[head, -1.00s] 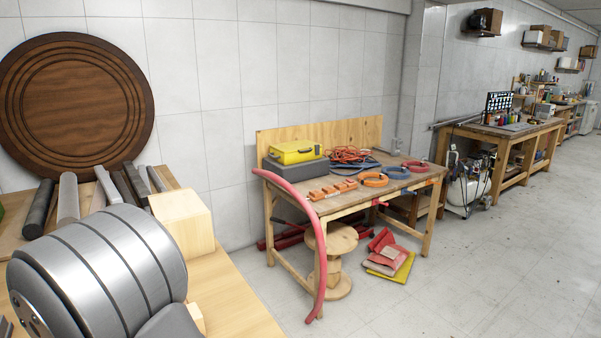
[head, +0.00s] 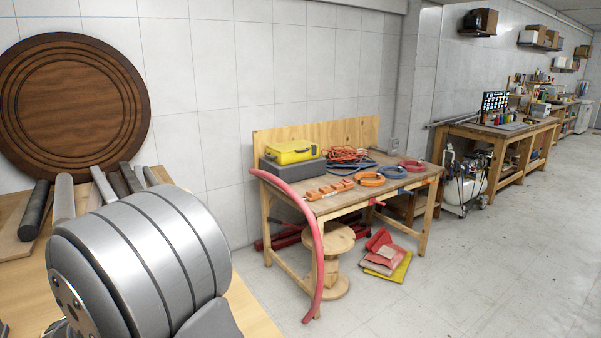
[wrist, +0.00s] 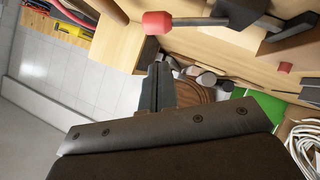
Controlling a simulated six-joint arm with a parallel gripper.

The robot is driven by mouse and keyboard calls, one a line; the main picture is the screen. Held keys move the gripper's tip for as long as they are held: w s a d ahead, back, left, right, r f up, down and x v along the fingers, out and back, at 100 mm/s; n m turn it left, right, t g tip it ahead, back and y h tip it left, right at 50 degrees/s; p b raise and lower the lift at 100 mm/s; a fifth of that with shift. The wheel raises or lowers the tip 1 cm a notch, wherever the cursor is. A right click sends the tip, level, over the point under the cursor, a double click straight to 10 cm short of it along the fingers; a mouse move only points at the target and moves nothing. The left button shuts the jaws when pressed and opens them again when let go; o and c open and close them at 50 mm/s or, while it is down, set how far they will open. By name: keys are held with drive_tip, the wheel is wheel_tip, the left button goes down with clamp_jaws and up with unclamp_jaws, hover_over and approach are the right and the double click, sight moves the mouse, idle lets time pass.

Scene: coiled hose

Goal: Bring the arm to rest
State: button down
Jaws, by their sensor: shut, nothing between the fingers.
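My gripper (wrist: 157,88) is in the wrist view, its two fingers together and nothing between them. It hangs in open space, apart from the bench and the objects around it. A pale coiled hose (wrist: 303,148) lies at the lower right edge of the wrist view, partly cut off. In the head view my large grey arm link fills the lower left, and the gripper is out of that view.
A wooden bench (head: 250,300) bears several grey cylinders (head: 64,200). A round wooden disc (head: 75,105) stands against the wall. A red hose (head: 318,255) droops off a workbench (head: 345,205). In the wrist view, a red-ended tool (wrist: 157,22) and green sheet (wrist: 258,106) are near.

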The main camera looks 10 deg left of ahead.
drive_tip(key=s+d+r+m+g, duration=0.1)
drive_tip(key=s+d+r, duration=0.5)
drive_tip(key=s+r, duration=0.1)
drive_tip(key=s+a+x, duration=0.1)
drive_tip(key=x, duration=1)
drive_tip(key=s+a+n+t, duration=0.1)
drive_tip(key=s+a+n+t+h, duration=0.1)
drive_tip(key=a+n+t, duration=0.1)
drive_tip(key=s+a+f+n+t, duration=0.1)
drive_tip(key=n, duration=0.1)
drive_tip(key=shift+s+a+t+h, duration=0.3)
drive_tip(key=shift+s+a+t, duration=0.05)
drive_tip(key=shift+a+t, duration=0.05)
drive_tip(key=s+a+n+t, duration=0.2)
drive_tip(key=n, duration=0.1)
drive_tip(key=shift+s+a+f+t, duration=0.3)
drive_tip(key=shift+s, duration=0.05)
